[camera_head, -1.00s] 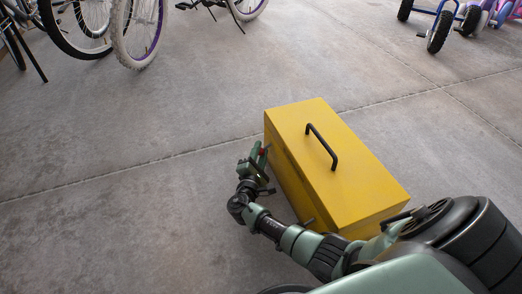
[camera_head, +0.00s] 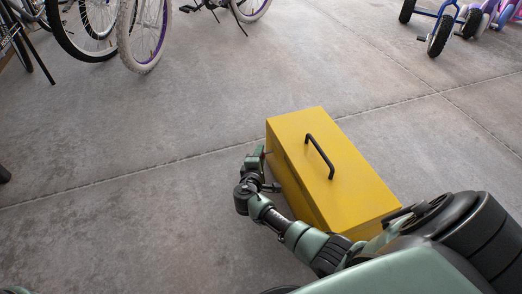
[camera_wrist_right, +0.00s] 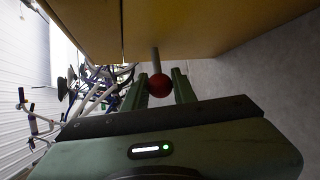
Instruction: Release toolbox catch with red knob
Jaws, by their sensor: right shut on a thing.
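The yellow toolbox (camera_head: 335,175) stands on the floor with its lid down and a black handle (camera_head: 320,157) on top. My right gripper (camera_head: 261,160) is at the box's far left side. In the right wrist view, the red knob (camera_wrist_right: 160,85) sits on a short grey rod (camera_wrist_right: 155,58) beside the box's yellow surface (camera_wrist_right: 200,28). The knob is between my right gripper's two green fingers, which are shut on it. In the head view the knob is hidden. My left gripper is not in view.
Bicycles (camera_head: 142,30) stand at the back left and a blue tricycle (camera_head: 441,32) at the back right. The concrete floor (camera_head: 130,185) left of the toolbox is clear. My right arm runs close along the box's near left side.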

